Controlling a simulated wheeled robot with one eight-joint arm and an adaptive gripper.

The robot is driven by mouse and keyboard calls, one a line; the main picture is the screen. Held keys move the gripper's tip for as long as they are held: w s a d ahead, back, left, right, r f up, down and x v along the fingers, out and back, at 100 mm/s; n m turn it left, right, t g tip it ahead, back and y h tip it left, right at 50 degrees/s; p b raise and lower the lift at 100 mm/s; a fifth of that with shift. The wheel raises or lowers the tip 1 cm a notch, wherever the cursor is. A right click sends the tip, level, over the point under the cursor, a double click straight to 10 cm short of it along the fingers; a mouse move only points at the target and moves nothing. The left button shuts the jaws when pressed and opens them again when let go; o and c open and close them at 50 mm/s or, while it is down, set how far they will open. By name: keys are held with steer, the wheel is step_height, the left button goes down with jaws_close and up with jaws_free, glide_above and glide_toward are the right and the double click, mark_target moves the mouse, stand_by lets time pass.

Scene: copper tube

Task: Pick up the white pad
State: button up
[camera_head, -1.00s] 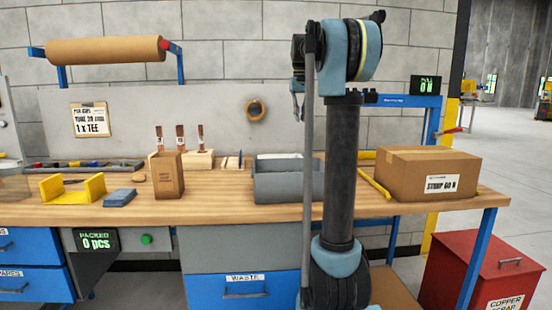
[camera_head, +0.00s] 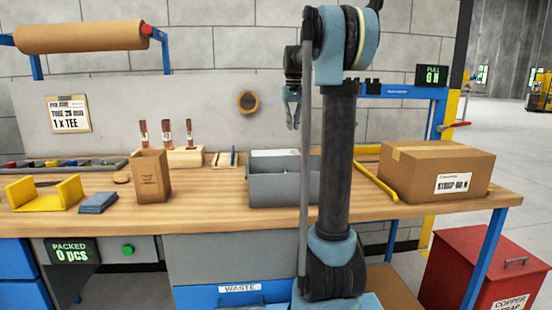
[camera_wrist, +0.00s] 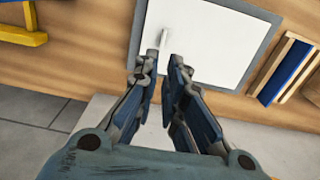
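A flat white pad (camera_wrist: 205,35) fills most of the grey bin (camera_wrist: 263,50) in the wrist view. In the head view the white (camera_head: 273,153) shows as a thin strip at the top of the grey bin (camera_head: 275,188). A small pale piece stands up from the white surface near my fingertips; I cannot tell what it is. My gripper (camera_wrist: 164,64) is open and empty, with a narrow gap between its fingers, over the near part of the white area. In the head view my gripper (camera_head: 292,112) hangs above the bin, pointing down.
A cardboard box (camera_head: 415,180) and a yellow bar (camera_head: 376,182) lie to the right. A brown carton (camera_head: 151,178), a brush block (camera_head: 186,156), a blue pad (camera_head: 98,203) and a yellow holder (camera_head: 45,194) stand left. The bench front between carton and bin is clear.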

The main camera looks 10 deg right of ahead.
mark_target(276, 153)
steer(key=shift+a+f, duration=0.1)
steer(key=shift+f, duration=4.9)
jaws_close()
